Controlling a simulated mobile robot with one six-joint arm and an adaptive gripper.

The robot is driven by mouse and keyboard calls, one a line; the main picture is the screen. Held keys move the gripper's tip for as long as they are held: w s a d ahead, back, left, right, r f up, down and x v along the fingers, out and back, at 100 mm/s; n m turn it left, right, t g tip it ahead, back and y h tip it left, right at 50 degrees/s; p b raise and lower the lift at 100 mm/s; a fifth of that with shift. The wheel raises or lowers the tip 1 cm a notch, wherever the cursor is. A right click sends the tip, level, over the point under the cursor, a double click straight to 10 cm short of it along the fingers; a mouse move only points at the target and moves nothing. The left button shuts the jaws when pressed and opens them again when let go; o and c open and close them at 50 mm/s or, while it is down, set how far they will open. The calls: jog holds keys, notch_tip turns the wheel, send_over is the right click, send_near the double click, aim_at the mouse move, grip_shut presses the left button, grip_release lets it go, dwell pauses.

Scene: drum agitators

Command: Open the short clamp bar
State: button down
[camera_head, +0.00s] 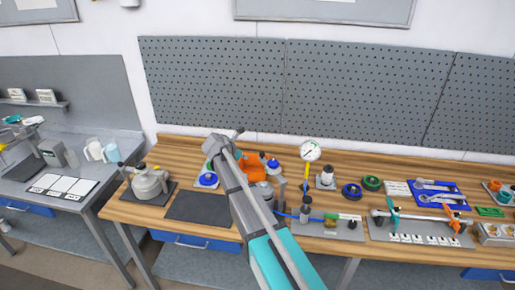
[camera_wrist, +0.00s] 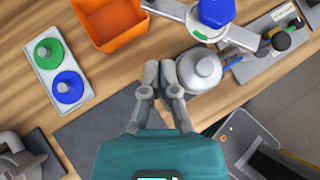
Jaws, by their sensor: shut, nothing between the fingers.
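No part can be made out with certainty as the short clamp bar. In the head view, a teal clamp (camera_head: 393,216) and an orange clamp (camera_head: 453,218) stand at a rod on a grey board at the right of the bench. My gripper (camera_wrist: 160,88) is shut and empty in the wrist view. Its fingertips are just left of a round grey lidded vessel (camera_wrist: 199,70); whether they touch it is unclear.
A dark mat (camera_head: 198,208) lies bare on the wooden bench. A grey pot (camera_head: 148,182) stands left of it. An orange bin (camera_wrist: 110,22) and a white tray with green (camera_wrist: 47,53) and blue (camera_wrist: 68,87) round parts are near my gripper. A gauge (camera_head: 310,151) stands upright.

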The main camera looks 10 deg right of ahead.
aim_at(261, 157)
jog(key=shift+s+a+r+n+t+y+p, duration=0.3)
jog(key=shift+s+a+r+y+p, duration=0.1)
jog(key=shift+s+r+y+p, duration=0.35)
jog(key=b+x, duration=0.2)
jog(key=x, duration=0.2)
jog(key=r+b+x, duration=0.1)
jog(key=b+x, duration=0.2)
jog(key=x, duration=0.1)
jog(key=w+d+b+x, duration=0.1)
jog(key=b+x, duration=0.1)
jog(key=x, duration=0.2)
jog(key=shift+w+d+r, duration=0.1)
jog(key=shift+r, duration=0.2)
jog(key=shift+w+d, duration=0.4)
jog(key=shift+d, duration=0.1)
